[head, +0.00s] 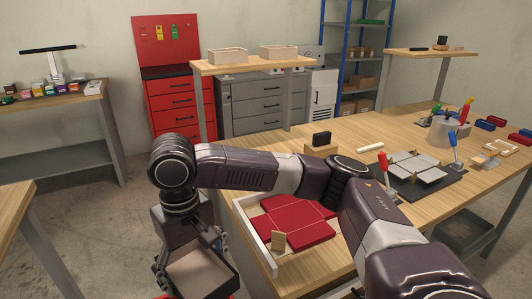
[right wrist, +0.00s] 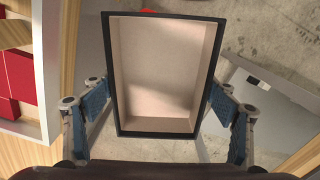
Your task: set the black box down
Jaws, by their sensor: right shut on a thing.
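The black box (head: 197,276) is open-topped, black outside with a pale beige, empty inside. My right gripper (head: 194,254) is shut on it, with the box hanging in the air over the concrete floor, left of the large workbench. In the right wrist view, the box (right wrist: 163,75) fills the middle. The blue finger pads of my right gripper (right wrist: 160,105) press on its left and right outer walls. The box's underside is hidden in that view. My left gripper is not in view.
The workbench (head: 385,135) carries a white-walled tray (head: 256,240) with red box blanks, a dark fixture (head: 425,190) with pale panels and clamps, and a grey pot. Another wooden table (head: 12,205) stands at the left edge. Shelves and a red cabinet stand behind.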

